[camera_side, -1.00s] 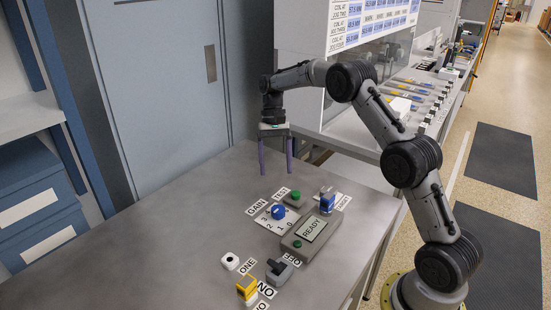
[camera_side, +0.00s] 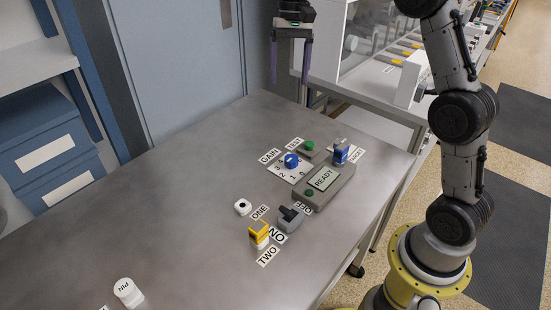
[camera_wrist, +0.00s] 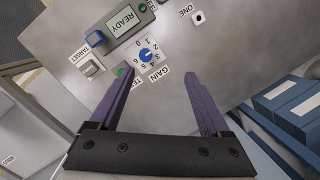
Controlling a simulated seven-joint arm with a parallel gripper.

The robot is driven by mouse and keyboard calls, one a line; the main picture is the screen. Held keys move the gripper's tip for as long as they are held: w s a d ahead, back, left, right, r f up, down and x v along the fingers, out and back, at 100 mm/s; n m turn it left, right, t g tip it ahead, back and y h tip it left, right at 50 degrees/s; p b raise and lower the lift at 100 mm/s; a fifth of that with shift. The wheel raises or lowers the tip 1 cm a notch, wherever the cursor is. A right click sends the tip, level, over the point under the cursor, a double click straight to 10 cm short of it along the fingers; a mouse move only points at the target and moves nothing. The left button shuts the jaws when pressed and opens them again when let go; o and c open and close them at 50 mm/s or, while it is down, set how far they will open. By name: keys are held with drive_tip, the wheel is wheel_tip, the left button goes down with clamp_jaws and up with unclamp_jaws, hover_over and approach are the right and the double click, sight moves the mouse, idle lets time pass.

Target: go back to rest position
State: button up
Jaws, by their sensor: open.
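My gripper (camera_side: 290,75) hangs above the far edge of the metal table in the side view, pointing down, with its two purple fingers apart and nothing between them. In the wrist view my gripper (camera_wrist: 168,88) is also open and empty, clear of everything on the table. My arm stands raised at the right of the side view. The READY display box (camera_side: 328,190), the blue GAIN knob (camera_side: 291,160), the green TEST button (camera_side: 309,146) and a blue block (camera_side: 341,150) at the TARGET label are on the table, apart from my gripper.
Nearer on the table are a dark switch (camera_side: 290,216), a yellow block (camera_side: 259,232) at label TWO, a white holder (camera_side: 242,207) at ONE and a white PIN piece (camera_side: 128,292).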

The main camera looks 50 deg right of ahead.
drive_tip(key=s+a+r+n+t+h, duration=0.1)
drive_tip(key=s+a+r+n+t, duration=0.2)
drive_tip(key=s, duration=0.5)
drive_tip(key=s+a+r+t, duration=0.1)
drive_tip(key=s+a+r, duration=0.35)
drive_tip(key=s, duration=0.45)
drive_tip(key=s+f+n+t+h, duration=0.1)
drive_tip(key=s+f+n, duration=0.3)
drive_tip(key=s+f, duration=0.6)
drive_tip(key=shift+s+d+n+t, duration=0.3)
drive_tip(key=shift+t, duration=0.5)
